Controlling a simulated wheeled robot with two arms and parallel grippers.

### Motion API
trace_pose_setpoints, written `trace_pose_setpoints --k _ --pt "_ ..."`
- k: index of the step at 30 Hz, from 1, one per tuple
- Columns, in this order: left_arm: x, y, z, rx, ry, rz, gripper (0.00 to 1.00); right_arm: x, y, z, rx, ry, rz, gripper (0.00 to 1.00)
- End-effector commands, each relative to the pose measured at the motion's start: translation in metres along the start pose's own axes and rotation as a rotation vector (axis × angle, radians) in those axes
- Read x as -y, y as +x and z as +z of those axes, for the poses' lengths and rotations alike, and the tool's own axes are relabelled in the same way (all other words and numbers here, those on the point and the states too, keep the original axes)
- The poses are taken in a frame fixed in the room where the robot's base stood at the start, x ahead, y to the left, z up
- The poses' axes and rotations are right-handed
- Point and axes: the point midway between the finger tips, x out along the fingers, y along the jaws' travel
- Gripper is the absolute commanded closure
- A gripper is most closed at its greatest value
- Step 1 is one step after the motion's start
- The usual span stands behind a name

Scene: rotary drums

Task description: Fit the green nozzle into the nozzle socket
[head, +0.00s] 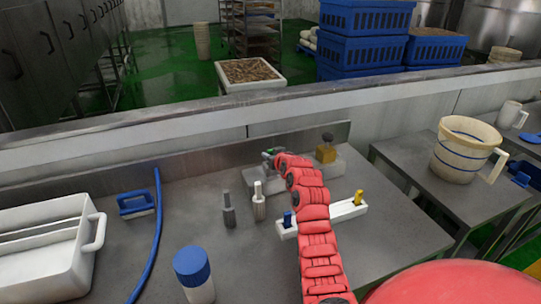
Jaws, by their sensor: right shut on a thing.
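My red right arm reaches up from the lower right to the back of the metal table. Its gripper (268,155) is small in the view and shut on the green nozzle (270,150), of which only a little green shows. The gripper is above a pale low block (248,174) near the back wall of the table. I cannot make out the nozzle socket clearly; the arm hides part of this area. I cannot tell whether the nozzle touches the block. My left gripper is not in view.
A yellow fitting with a dark knob (326,150) stands just right of the gripper. Grey (229,212) and white (259,204) bottles stand in front. A white rack (345,211) holds blue and yellow pieces. A blue-lidded jar (194,272), blue hose (157,235) and white tub (95,262) are left.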

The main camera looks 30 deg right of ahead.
Motion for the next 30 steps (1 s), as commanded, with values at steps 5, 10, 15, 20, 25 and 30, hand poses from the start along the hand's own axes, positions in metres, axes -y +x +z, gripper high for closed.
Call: trace_pose_setpoints --k 5,10,15,20,25,30 --pt "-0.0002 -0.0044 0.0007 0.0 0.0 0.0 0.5 0.0 0.0021 0.005 0.0 0.0 0.0 1.0" --pt "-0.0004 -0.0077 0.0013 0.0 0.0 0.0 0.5 0.0 0.0037 0.009 0.0 0.0 0.0 1.0" --pt "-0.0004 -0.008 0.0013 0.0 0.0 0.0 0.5 0.0 0.004 0.0096 0.0 0.0 0.0 0.59" --pt "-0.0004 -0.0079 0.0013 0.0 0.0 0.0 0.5 0.0 0.004 0.0097 0.0 0.0 0.0 0.37" --pt "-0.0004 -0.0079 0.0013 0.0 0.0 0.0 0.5 0.0 0.004 0.0097 0.0 0.0 0.0 0.37" --pt "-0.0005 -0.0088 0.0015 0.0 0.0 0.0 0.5 -0.0004 0.0018 0.0103 0.0 0.0 0.0 0.37"
